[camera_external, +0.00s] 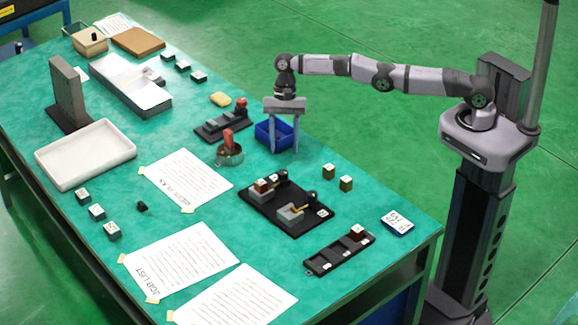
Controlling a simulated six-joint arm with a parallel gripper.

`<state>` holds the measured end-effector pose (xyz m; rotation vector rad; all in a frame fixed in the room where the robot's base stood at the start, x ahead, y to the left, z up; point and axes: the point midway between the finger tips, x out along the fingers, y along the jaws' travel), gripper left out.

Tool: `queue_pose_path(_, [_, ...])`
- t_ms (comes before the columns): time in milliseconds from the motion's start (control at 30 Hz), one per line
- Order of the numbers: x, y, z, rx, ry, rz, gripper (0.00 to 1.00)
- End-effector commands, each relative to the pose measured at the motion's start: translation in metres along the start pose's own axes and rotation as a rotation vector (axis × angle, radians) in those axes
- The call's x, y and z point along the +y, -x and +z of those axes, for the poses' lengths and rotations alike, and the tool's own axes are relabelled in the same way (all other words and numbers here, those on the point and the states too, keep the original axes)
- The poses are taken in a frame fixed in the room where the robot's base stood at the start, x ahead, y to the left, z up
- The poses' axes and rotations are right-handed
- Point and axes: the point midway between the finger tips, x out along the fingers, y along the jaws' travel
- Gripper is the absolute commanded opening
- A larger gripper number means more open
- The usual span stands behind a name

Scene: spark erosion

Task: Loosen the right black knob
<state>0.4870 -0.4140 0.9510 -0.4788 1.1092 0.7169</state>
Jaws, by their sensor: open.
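A black fixture plate (288,222) lies on the green table and carries two small vises. One black knob (312,197) is at the right of the plate, by a light grey block with a brass-coloured rod. Another black knob (282,175) is at the plate's far edge, by a vise with a reddish-brown block. My gripper (284,151) points down over the blue bin, behind the plate and apart from both knobs. Its two fingers are spread with nothing seen between them. How tight either knob is cannot be told.
The blue bin (262,134) is at the fingers. A round pot (229,156) with a red-handled item stands left of it. Two small blocks (328,171) sit right of the plate. A black rack (332,258) lies in front. Paper sheets (185,180) cover the left.

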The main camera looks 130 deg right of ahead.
Motion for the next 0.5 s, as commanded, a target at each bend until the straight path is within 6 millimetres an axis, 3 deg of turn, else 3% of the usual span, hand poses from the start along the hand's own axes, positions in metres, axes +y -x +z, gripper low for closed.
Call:
queue_pose_path(167, [-0.002,-0.002,0.001,0.001,0.005,-0.006,0.45])
queue_pose_path(267, [-0.011,0.017,0.009,0.009,0.024,-0.045,0.45])
queue_pose_path(400, [-0.023,0.059,0.027,0.022,0.059,-0.117,0.45])
queue_pose_path(500, [-0.019,0.080,0.040,0.022,0.067,-0.123,0.45])
